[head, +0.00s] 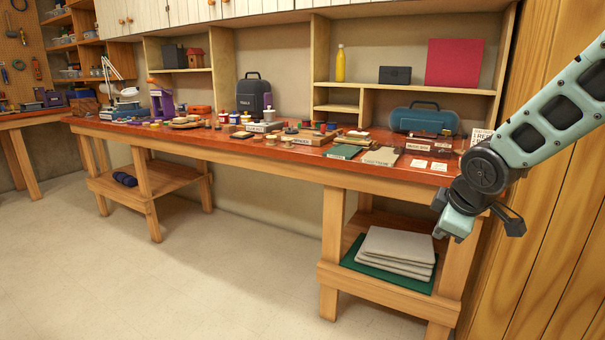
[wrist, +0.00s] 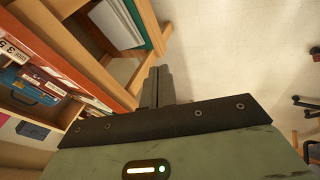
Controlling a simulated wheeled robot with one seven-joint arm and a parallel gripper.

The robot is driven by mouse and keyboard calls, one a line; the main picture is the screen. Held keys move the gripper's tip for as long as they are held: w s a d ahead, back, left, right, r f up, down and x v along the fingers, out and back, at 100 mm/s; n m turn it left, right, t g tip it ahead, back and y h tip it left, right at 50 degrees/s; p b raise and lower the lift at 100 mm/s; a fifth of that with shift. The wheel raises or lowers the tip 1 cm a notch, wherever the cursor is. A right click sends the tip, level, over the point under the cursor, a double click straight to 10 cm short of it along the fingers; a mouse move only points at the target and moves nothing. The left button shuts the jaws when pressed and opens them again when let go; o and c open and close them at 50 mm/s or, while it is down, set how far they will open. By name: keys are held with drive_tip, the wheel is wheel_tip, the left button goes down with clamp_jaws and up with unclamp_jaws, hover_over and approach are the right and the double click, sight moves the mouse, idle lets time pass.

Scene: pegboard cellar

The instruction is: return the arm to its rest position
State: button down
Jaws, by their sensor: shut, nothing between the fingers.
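My arm (head: 555,110) reaches in from the right edge of the head view and slants down to the left. My gripper (head: 450,226) hangs at the right end of the long workbench, near the lower shelf's stack of grey boards. In the wrist view my gripper (wrist: 159,75) has its two dark fingers together with nothing between them. The fingers point toward the bench's lower shelf and legs. I cannot tell the exact gap between the gripper and the bench edge.
The workbench (head: 250,152) carries many small items, books and a blue case (head: 418,118). Grey boards (head: 395,250) lie on its lower shelf. A wooden wall (head: 545,230) stands close on the right. The floor (head: 190,280) in front is clear. Furniture legs (wrist: 305,103) show at the wrist view's right.

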drive_tip(key=s+a+f+m+g, duration=0.1)
drive_tip(key=s+a+g, duration=0.1)
drive_tip(key=s+a, duration=0.5)
drive_tip(key=s+a+f+m+g+y, duration=0.15)
drive_tip(key=s+a, duration=0.25)
drive_tip(key=s, duration=0.8)
drive_tip(key=s+a+f+m+g, duration=0.1)
drive_tip(key=s+a+g, duration=0.3)
drive_tip(key=s, duration=0.5)
wheel_tip(320, 180, up, 13)
drive_tip(key=s+a+t+p, duration=0.1)
drive_tip(key=p, duration=1.2)
drive_tip(key=shift+a+r, duration=0.15)
drive_tip(key=shift+a, duration=0.05)
drive_tip(key=shift+s, duration=0.1)
